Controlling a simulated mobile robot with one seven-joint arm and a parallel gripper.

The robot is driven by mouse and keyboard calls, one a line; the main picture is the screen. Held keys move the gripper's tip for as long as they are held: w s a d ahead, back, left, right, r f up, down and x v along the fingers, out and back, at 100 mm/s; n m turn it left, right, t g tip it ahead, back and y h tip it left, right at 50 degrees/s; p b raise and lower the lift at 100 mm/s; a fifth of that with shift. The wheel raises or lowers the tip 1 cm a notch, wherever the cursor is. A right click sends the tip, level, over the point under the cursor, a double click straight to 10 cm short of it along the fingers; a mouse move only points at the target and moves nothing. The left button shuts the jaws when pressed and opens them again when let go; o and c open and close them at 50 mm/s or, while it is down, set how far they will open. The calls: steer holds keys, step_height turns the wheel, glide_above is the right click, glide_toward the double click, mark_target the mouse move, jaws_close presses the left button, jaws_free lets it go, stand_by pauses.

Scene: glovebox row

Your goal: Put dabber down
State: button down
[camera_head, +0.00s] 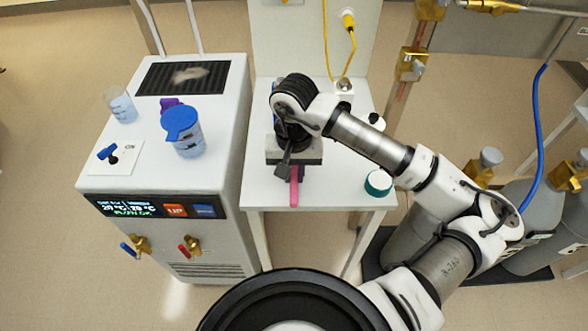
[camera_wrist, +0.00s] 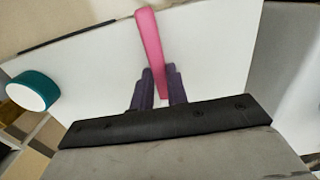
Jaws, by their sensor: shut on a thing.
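The dabber is a long pink stick (camera_wrist: 151,45). It also shows in the head view (camera_head: 294,190), sticking out below my gripper over the front part of the white side table (camera_head: 262,188). In the wrist view my gripper (camera_wrist: 161,80) has its two dark purple fingers shut on the lower end of the dabber, with the rest of it reaching away. From these views I cannot tell whether the dabber touches the table top. My wrist hides part of the table and most of the fingers in the head view.
To the left, a white chiller (camera_head: 175,170) carries a blue-lidded beaker (camera_head: 186,135), a clear beaker (camera_head: 121,105) and a switch plate (camera_head: 112,157). A yellow cable (camera_head: 350,50) hangs behind the table.

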mark_target(294, 176)
steer(key=shift+f, duration=0.15)
steer(key=c, duration=1.4)
jaws_free()
step_height(294, 176, up, 12)
steer(key=b, duration=0.2)
steer(key=shift+w+r+b, duration=0.1)
steer(key=shift+r+b, duration=0.1)
steer(key=shift+b, duration=0.2)
